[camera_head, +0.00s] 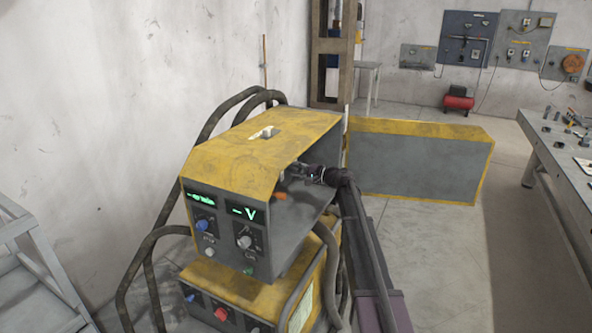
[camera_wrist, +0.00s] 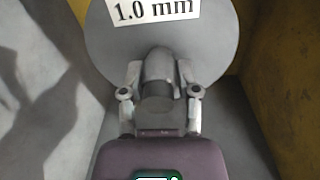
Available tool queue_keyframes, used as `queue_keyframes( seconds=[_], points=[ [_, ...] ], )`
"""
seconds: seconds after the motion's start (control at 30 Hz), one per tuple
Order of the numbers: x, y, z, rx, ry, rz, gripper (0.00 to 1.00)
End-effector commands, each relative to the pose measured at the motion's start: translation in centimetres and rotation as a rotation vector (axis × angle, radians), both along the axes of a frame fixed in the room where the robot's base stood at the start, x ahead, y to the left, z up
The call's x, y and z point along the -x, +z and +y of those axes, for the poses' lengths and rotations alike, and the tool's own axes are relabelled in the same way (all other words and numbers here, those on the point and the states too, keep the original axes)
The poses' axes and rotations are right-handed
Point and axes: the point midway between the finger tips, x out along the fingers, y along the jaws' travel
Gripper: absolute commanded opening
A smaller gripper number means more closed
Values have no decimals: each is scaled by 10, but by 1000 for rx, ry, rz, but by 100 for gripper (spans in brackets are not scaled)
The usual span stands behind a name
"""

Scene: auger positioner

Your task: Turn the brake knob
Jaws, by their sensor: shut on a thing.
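In the wrist view, the brake knob (camera_wrist: 158,64) is a grey, rounded piece at the centre of a round grey disc (camera_wrist: 110,45). The disc carries a white label (camera_wrist: 155,9) reading "1.0 mm". My gripper (camera_wrist: 159,78) is shut on the knob, with one finger on its left and one on its right. In the head view, my gripper (camera_head: 296,172) reaches from the right into the open side of the yellow and grey welding machine (camera_head: 265,140). The knob and most of the disc cannot be made out there.
Dark hoses (camera_head: 150,260) hang around the machine's left. A yellow-edged grey barrier (camera_head: 420,165) stands behind, and a workbench (camera_head: 560,160) is far right. Floor between them is clear.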

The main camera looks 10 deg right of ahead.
Motion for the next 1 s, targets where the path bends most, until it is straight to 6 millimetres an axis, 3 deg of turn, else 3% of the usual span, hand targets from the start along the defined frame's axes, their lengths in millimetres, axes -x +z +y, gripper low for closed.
queue_keyframes(
  seconds=[0.43,1.0],
  points=[
    [-3,1,0,-182,-1,243,0],
    [-3,1,1,-213,-2,285,0]
  ],
)
